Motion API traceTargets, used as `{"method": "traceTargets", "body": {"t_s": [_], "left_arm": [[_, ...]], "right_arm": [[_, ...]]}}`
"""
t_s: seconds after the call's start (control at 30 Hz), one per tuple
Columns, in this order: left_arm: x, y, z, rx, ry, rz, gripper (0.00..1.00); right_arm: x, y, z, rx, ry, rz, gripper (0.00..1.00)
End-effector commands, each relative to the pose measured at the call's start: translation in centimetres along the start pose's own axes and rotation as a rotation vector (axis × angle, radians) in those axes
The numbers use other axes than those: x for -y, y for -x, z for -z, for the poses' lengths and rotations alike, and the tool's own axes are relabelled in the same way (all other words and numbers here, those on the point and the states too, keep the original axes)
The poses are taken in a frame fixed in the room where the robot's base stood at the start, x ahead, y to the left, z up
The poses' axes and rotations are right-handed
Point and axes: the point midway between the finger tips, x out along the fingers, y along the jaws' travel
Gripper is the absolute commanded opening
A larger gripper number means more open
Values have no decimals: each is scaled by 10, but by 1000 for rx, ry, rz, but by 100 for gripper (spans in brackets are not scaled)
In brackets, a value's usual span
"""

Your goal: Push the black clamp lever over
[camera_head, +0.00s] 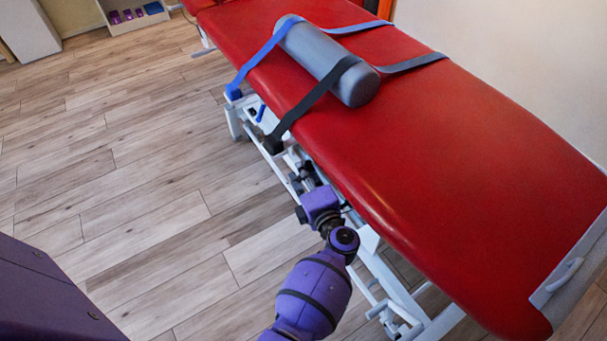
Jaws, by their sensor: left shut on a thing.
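A black clamp (273,145) sits on the near edge of the red treatment table, at the lower end of a dark strap (310,104). Its black lever is small and hard to tell from my dark gripper fingers beside it. My left gripper (304,173) is at the table's edge, just right of and below the clamp, shut on what appears to be the lever. The purple wrist (320,204) hides part of the table frame. My right gripper is not in view.
The red table (430,150) carries a grey bolster (325,60) under the straps. A blue clamp (234,94) with a blue lever (260,112) sits farther left on the edge. The white frame (390,285) lies beneath. The wooden floor (130,170) at left is clear.

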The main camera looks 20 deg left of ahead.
Motion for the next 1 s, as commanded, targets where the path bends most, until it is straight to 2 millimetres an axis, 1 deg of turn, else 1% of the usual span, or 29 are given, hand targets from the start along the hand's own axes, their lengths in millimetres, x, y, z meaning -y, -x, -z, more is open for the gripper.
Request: {"method": "traceTargets", "body": {"t_s": [0.73,0.77,0.9,1.0], "left_arm": [[1,0,0,-33,7,-3,0],[1,0,0,-33,7,-3,14],[0,0,0,-33,6,-3,32],[0,-1,0,-33,6,-4,32]], "right_arm": [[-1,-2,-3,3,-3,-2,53],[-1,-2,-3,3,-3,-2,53],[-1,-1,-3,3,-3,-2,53],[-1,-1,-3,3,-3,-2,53]]}}
